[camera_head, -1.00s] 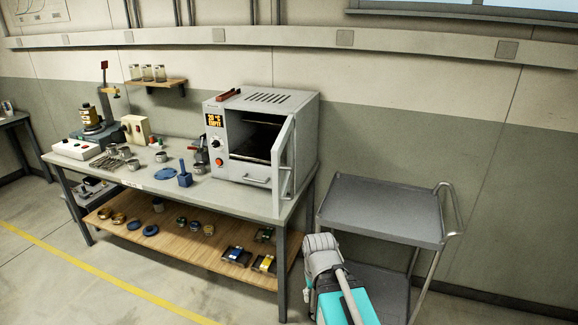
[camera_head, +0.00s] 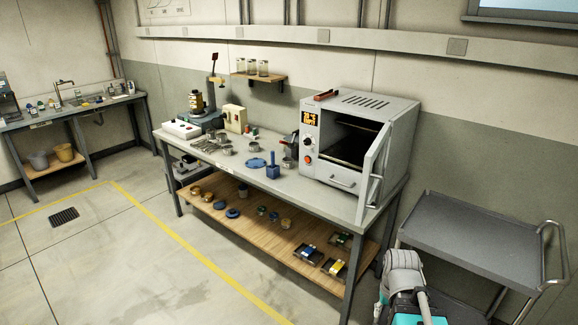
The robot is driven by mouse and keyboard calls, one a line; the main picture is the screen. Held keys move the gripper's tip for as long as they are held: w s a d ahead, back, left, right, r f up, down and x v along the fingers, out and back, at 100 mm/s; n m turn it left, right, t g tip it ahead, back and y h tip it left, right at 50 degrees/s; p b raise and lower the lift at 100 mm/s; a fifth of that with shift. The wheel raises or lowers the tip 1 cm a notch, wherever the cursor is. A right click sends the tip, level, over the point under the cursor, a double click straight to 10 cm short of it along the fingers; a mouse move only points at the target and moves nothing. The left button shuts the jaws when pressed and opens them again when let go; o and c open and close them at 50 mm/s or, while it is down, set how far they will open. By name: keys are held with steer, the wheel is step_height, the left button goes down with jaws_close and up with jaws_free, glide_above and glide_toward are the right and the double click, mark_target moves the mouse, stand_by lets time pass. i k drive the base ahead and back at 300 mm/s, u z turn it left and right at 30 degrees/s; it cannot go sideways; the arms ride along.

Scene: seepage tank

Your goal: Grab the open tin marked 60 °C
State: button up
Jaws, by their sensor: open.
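Several small grey metal tins stand on the grey workbench, among them one tin (camera_head: 254,147) near the middle and another tin (camera_head: 287,162) nearer the oven. They are too small in the picture to read any marking, so I cannot tell which is marked 60 °C. More small round items, such as a brown one (camera_head: 207,197), sit on the wooden lower shelf. My gripper is not in view; only a grey and teal part of my own body shows at the bottom right.
The workbench (camera_head: 345,208) carries a grey oven (camera_head: 326,174) with its door open to the right. A blue block with a post (camera_head: 272,172) stands left of it. A grey cart (camera_head: 470,235) is at the right. Floor (camera_head: 120,260) in front is clear.

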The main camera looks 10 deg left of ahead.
mark_target(287, 163)
steer(key=u, duration=1.9)
steer(key=i, duration=2.4)
steer(key=z, duration=0.05)
